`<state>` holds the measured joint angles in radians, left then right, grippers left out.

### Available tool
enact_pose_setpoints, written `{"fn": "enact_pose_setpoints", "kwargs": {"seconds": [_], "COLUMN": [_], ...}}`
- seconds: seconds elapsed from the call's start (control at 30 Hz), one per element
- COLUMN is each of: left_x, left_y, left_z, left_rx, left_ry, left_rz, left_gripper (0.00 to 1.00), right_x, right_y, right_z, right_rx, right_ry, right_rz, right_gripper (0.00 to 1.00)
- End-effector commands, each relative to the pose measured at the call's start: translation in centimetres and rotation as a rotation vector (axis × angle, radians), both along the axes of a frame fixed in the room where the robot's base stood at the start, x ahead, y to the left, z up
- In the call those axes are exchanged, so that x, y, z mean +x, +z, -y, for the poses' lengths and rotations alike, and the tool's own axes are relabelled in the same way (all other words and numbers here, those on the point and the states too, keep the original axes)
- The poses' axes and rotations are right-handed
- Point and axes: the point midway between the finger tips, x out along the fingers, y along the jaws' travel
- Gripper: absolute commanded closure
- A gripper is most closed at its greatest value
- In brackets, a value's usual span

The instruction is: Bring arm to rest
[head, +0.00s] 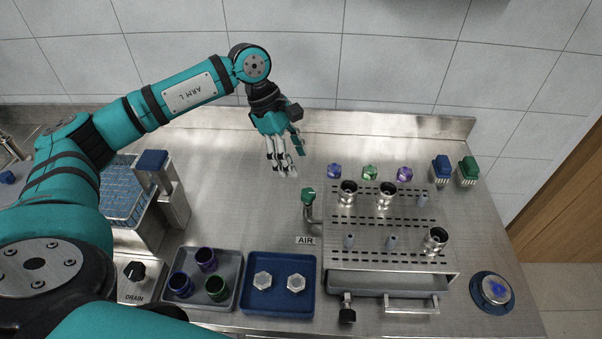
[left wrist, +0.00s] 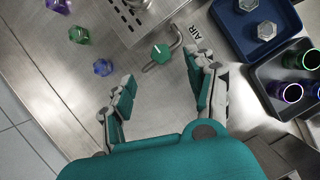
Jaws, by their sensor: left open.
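My left arm, teal with black joints, comes in from the left in the head view and reaches over the back of the steel bench. My left gripper (head: 283,170) hangs down over bare bench, left of the green air valve knob (head: 308,195). In the left wrist view my left gripper (left wrist: 163,100) has its fingers well apart with nothing between them. The green valve knob shows beyond the fingertips in the left wrist view (left wrist: 161,53). My right gripper is not in view.
A perforated steel rack (head: 375,225) with metal cups stands right of centre, above an open drawer (head: 385,285). A blue tray (head: 248,304) with two hex nuts and a grey tray (head: 228,294) with coloured cups lie in front. A blue-topped dispenser (head: 152,160) stands at left.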

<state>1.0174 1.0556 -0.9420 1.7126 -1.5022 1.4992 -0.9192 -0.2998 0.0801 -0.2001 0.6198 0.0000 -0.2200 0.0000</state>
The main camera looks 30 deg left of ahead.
Motion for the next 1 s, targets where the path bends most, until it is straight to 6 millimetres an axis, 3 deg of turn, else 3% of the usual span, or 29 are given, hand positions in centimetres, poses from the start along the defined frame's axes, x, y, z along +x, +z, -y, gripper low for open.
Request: {"fn": "enact_pose_setpoints", "kwargs": {"seconds": [0.2, 0.77, 1.0], "left_x": [-0.1, -0.1, -0.1], "left_y": [1.7, 2.0, 6.1], "left_z": [-0.7, -0.7, -0.7], "left_rx": [0.000, 0.000, -0.001], "left_ry": [0.001, 0.001, 0.000], "left_rz": [0.000, -0.001, 0.000], "left_gripper": [0.44, 0.44, 0.44], "right_x": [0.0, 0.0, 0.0], "right_y": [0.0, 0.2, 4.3], "right_z": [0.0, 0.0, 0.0], "right_rx": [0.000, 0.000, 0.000], "right_ry": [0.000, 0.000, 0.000], "right_rz": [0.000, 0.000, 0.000], "right_gripper": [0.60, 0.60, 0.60]}}
